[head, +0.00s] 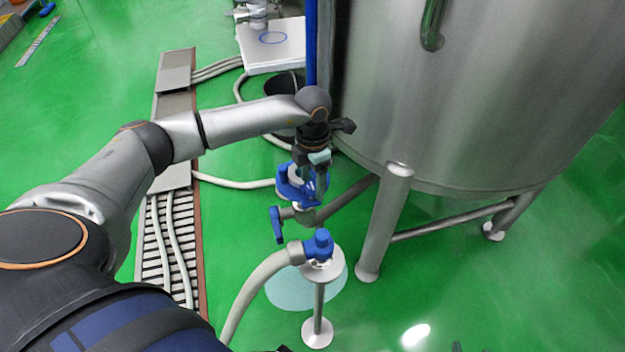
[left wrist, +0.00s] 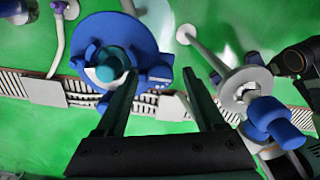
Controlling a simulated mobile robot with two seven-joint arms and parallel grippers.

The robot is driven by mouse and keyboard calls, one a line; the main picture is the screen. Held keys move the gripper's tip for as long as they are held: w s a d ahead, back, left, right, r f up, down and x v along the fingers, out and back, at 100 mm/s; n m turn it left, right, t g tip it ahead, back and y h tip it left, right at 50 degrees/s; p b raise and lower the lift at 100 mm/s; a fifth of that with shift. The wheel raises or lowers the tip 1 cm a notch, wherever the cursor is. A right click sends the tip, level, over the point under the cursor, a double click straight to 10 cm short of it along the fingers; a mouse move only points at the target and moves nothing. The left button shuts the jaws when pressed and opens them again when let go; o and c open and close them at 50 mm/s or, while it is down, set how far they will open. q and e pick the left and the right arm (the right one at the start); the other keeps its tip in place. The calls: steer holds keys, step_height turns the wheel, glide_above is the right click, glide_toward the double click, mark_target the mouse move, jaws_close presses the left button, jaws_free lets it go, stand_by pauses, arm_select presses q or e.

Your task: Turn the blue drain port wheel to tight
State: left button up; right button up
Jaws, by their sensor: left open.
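The blue wheel (head: 287,191) is on the pipe fitting below the tank's left side in the head view. In the left wrist view the blue wheel (left wrist: 148,42) is large, with a teal piece at its middle. My left gripper (head: 320,180) reaches it from above and partly covers it in the head view. My right gripper is not clearly seen.
A blue lever (head: 277,224) hangs just below the wheel. A blue-capped hose fitting (head: 319,244) stands on a post below it. The steel tank (head: 470,90) and its leg (head: 385,225) are close on the right. A floor drain grate (head: 180,235) lies left.

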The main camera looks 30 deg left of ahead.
mark_target(313, 185)
arm_select(q)
steer(key=shift+r, duration=0.2)
step_height(313, 185, up, 6)
steer(key=shift+r+p, duration=0.1)
steer(key=shift+p, duration=0.55)
step_height(313, 185, up, 6)
steer(key=shift+p, duration=0.4)
arm_select(e)
steer(key=s+f, duration=0.1)
steer(key=s+f+g, duration=0.2)
steer(key=shift+s+a, duration=0.15)
steer(key=shift+a, duration=0.1)
